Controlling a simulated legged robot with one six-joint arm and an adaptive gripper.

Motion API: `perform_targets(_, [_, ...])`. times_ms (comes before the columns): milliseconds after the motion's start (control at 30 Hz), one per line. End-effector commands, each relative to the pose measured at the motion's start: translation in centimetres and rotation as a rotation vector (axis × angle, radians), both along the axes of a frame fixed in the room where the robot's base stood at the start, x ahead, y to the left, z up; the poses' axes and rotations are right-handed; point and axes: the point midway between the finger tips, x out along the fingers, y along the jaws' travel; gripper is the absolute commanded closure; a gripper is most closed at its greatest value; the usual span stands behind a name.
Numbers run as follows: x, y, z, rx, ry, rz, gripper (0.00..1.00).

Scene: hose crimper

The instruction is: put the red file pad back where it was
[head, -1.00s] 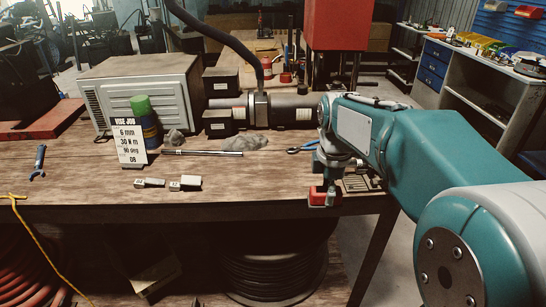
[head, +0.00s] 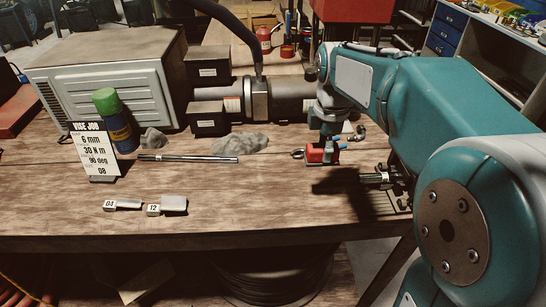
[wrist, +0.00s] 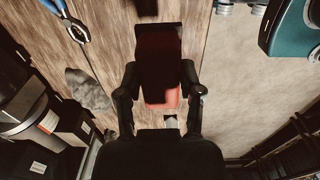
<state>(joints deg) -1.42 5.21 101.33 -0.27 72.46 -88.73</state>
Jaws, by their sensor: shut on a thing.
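The red file pad (head: 315,154) is between the fingers of my gripper (head: 325,146) in the head view, above the right part of the wooden bench. In the wrist view the red pad (wrist: 160,65) lies between the two dark fingers of my gripper (wrist: 161,92), with a black part across its upper side. My gripper is shut on it. A dark shadow lies on the bench below it, so the pad appears raised. Its underside is hidden.
A dark slotted fixture (head: 385,178) is at the bench's right edge. The black cylindrical machine (head: 292,100) stands behind. The front middle is clear.

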Motion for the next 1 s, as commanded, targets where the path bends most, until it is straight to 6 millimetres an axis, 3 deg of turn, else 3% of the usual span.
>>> perform_targets(167, [1.1,1.1,-0.7,0.0,0.001,0.003,1.0])
perform_targets(533, [6.7,6.6,-4.3,0.0,0.002,0.003,1.0])
perform_targets(700, [8.3,8.2,-7.3,0.0,0.004,0.002,1.0])
perform_targets(1000, [9.7,9.5,-9.6,0.0,0.0,0.0,1.0])
